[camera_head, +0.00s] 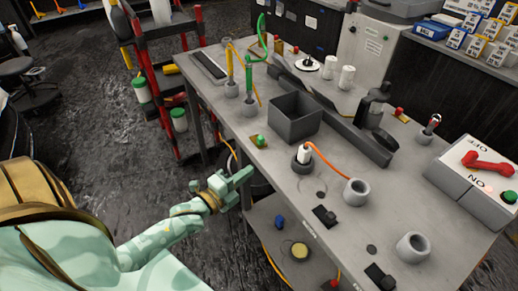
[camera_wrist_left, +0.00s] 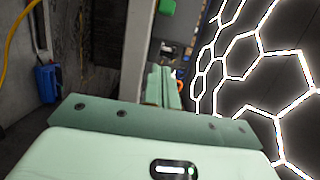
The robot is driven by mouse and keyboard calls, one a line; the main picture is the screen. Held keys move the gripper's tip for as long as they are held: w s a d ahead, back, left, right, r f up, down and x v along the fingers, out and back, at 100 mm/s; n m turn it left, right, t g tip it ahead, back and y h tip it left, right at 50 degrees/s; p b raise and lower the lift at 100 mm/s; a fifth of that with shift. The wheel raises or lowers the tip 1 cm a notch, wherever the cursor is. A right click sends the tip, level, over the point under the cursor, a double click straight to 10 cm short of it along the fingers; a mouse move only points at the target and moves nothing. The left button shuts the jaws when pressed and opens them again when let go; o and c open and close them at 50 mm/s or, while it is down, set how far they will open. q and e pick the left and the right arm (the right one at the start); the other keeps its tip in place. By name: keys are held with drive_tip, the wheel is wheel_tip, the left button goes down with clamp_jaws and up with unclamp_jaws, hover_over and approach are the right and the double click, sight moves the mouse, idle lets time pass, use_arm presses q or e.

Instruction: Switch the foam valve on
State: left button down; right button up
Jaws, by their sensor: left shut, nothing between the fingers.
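A white box (camera_head: 462,201) marked OFF and ON stands at the right end of the grey table, with a red lever (camera_head: 487,163) on top. The lever lies across the top between the two words. No label reading foam valve is legible. My left gripper (camera_head: 247,175) is shut and empty, just off the table's near edge, far to the left of the box. Its fingers (camera_wrist_left: 162,86) also show in the left wrist view, where the box is not recognisable. My right gripper is not in view.
The grey table (camera_head: 350,235) carries a dark open bin (camera_head: 294,120), an orange hose (camera_head: 327,160) and two grey cups near the front right. Small black switches (camera_head: 325,215) sit along the near edge. A green knob (camera_head: 260,141) is above my gripper. A lower shelf lies underneath.

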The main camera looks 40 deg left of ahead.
sight(253, 147)
use_arm(q)
drive_tip(key=w, duration=0.3)
drive_tip(key=w+b, duration=0.1)
drive_tip(key=w, duration=0.2)
drive_tip(key=w+d, duration=0.1)
drive_tip(key=w, duration=0.1)
drive_tip(key=shift+w+d+b, duration=0.1)
drive_tip(key=shift+w+b, duration=0.2)
drive_tip(key=shift+w, duration=0.1)
drive_tip(key=a, duration=0.1)
drive_tip(key=w+a, duration=0.1)
drive_tip(key=a, duration=0.1)
drive_tip(key=shift+w+b, duration=0.1)
drive_tip(key=shift+b, duration=0.2)
drive_tip(key=shift+w+a, duration=0.15)
drive_tip(key=shift+a, duration=0.15)
drive_tip(key=shift+w+a+b, duration=0.25)
drive_tip(key=shift+w+a, duration=0.1)
drive_tip(key=shift+a, duration=0.55)
drive_tip(key=shift+w+a+b, duration=0.2)
drive_tip(key=shift+w+a, duration=0.15)
drive_tip(key=shift+a, duration=0.5)
